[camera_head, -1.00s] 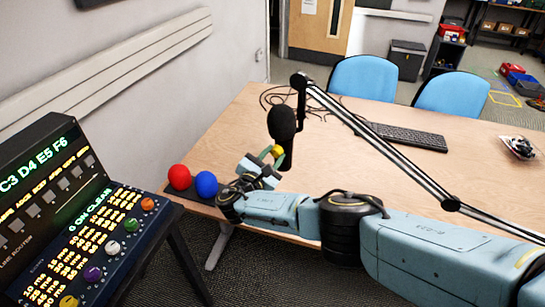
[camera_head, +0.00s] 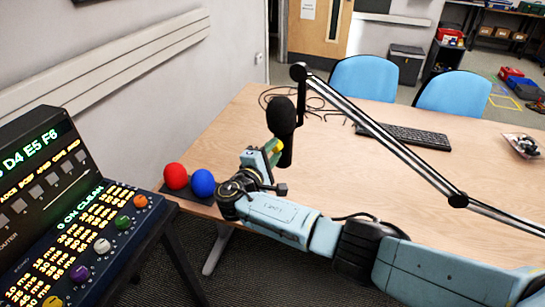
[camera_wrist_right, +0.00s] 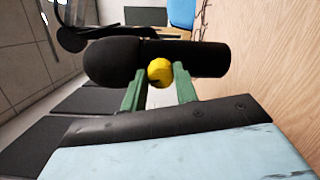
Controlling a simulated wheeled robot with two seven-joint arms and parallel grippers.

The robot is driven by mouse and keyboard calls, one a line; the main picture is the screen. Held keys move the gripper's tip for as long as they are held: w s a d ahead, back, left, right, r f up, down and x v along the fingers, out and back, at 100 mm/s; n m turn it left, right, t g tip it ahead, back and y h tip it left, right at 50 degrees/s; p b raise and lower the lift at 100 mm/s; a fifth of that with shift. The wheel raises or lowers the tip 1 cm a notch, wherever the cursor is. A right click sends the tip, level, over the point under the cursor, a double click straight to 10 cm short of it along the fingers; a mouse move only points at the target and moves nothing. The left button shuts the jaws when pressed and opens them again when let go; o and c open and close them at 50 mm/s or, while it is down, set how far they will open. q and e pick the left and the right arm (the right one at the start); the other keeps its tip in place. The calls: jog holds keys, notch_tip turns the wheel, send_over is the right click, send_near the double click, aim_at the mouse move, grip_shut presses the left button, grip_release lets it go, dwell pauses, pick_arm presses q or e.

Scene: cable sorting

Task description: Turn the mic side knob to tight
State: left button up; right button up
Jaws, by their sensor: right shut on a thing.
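The black microphone (camera_head: 282,118) hangs from the end of a boom arm over the table. It also shows in the right wrist view (camera_wrist_right: 208,58), lying sideways across the picture. The yellow side knob (camera_wrist_right: 160,72) is on the microphone's near side. In the right wrist view my right gripper (camera_wrist_right: 161,78) has its two green fingers on either side of the knob and is shut on it. In the head view my right gripper (camera_head: 273,150) is at the microphone's lower body, its wrist turned. My left gripper is not in view.
The boom arm (camera_head: 385,138) slants across the table to the lower right. A red ball (camera_head: 176,176) and a blue ball (camera_head: 202,183) stand at the table's left corner. A lit console (camera_head: 85,240) is at left. A keyboard (camera_head: 408,136) lies on the wooden table (camera_head: 350,180).

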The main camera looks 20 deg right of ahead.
jog(key=shift+f+m+b, duration=0.1)
jog(key=shift+m+b, duration=1.05)
jog(key=shift+m, duration=0.35)
jog(key=o, duration=1)
jog(key=shift+c, duration=0.2)
jog(key=v, duration=1.3)
jog(key=shift+s+a, duration=0.15)
